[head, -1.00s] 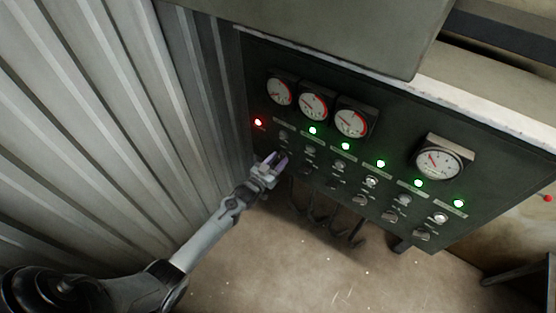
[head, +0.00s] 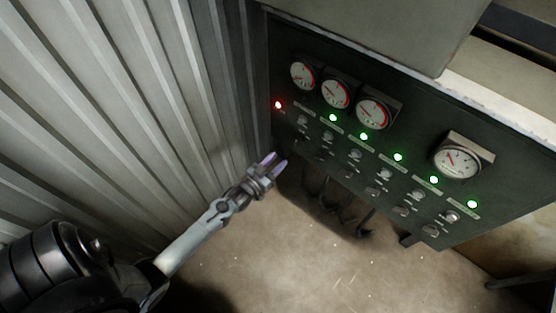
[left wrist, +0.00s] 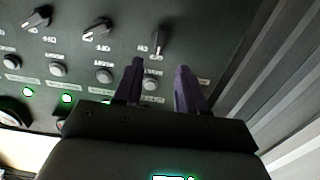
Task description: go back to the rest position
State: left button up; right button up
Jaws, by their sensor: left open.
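My left gripper (head: 272,164) is open and empty, with two purple fingers, in front of the lower left of the dark control panel (head: 408,139). In the left wrist view the fingers (left wrist: 160,82) stand apart, with a black knob (left wrist: 161,40) and a round button (left wrist: 150,84) of the panel visible beyond them. Nothing is between the fingers. They look clear of the panel in the head view. My right gripper is not in view.
The panel carries several gauges (head: 336,94), one red light (head: 278,105), several green lights (head: 364,136), buttons and knobs. A corrugated metal wall (head: 130,100) stands close on the left. Bare floor (head: 300,265) lies below, with dark cables (head: 345,215) under the panel.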

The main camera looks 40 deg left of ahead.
pick_arm(q)
jog(key=s+d+f, duration=0.2)
jog(key=s+f, duration=0.1)
jog(key=s, duration=0.1)
jog(key=s+d+r+m+g+h, duration=0.1)
jog(key=s+d+r+g, duration=0.2)
jog(key=d, duration=0.3)
jog(key=s+d+r+m+g+h, duration=0.1)
jog(key=s+d+r+g, duration=0.1)
jog(key=s+d+r, duration=0.3)
jog(key=s+d+r+g, duration=0.2)
jog(key=s+g, duration=0.3)
jog(key=s, duration=0.1)
jog(key=s+d+r+g, duration=0.1)
jog(key=s+d+g, duration=0.1)
jog(key=s+g, duration=0.3)
notch_tip(320, 180, up, 27)
jog(key=s+m+p, duration=0.1)
jog(key=p, duration=2.6)
jog(key=shift+s+r+t+y+p, duration=0.2)
jog(key=shift+s+t+y+p, duration=0.1)
jog(key=shift+s, duration=0.05)
